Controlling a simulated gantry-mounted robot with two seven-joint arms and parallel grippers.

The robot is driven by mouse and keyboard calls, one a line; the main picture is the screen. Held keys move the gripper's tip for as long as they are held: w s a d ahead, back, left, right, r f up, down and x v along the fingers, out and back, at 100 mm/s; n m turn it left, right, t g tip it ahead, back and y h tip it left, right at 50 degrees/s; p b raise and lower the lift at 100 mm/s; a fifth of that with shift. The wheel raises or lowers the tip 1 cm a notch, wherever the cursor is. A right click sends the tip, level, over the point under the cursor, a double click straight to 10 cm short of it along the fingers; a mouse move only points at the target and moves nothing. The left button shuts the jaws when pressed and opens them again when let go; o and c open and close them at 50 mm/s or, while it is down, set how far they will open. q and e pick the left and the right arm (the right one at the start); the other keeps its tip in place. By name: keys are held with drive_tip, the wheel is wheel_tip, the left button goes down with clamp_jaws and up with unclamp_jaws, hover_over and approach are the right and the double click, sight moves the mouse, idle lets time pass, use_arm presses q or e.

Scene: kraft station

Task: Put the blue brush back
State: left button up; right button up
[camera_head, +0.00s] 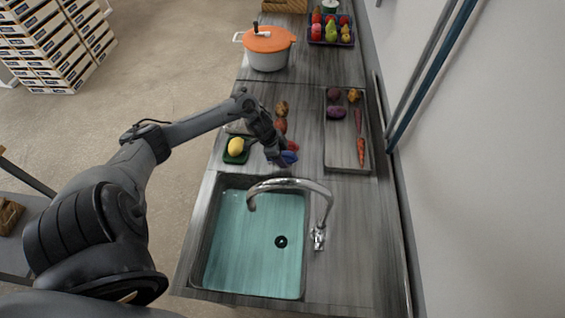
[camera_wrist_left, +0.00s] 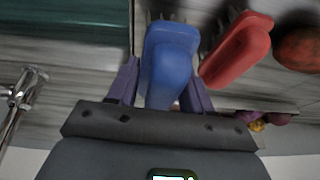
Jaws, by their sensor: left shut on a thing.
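The blue brush (camera_wrist_left: 170,62) is between the fingers of my left gripper (camera_wrist_left: 168,92), which is shut on it, in the left wrist view. In the head view the blue brush (camera_head: 288,158) shows below my left gripper (camera_head: 278,152), just behind the sink's far edge. A red brush (camera_wrist_left: 238,48) lies beside the blue one in the wrist view and it also shows in the head view (camera_head: 292,146). I cannot tell whether the blue brush touches the counter. My right gripper is not in view.
The teal sink (camera_head: 225,255) with a curved faucet (camera_head: 318,235) is in front. A lemon (camera_head: 236,146) sits on a green board at left. A tray (camera_head: 345,163) with vegetables is at right. A pot (camera_head: 268,58) with an orange lid stands behind.

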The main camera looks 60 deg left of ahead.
use_arm(q)
drive_tip(key=shift+f, duration=1.9)
drive_tip(key=shift+a+f, duration=0.1)
drive_tip(key=shift+f, duration=0.15)
drive_tip(key=o, duration=0.9)
drive_tip(key=shift+o, duration=0.2)
drive_tip(key=shift+s+r, duration=0.15)
drive_tip(key=shift+r, duration=0.35)
drive_tip(key=p+v, duration=0.1)
drive_tip(key=v, duration=1)
drive_tip(key=shift+a+r, duration=0.1)
drive_tip(key=shift+r, duration=0.05)
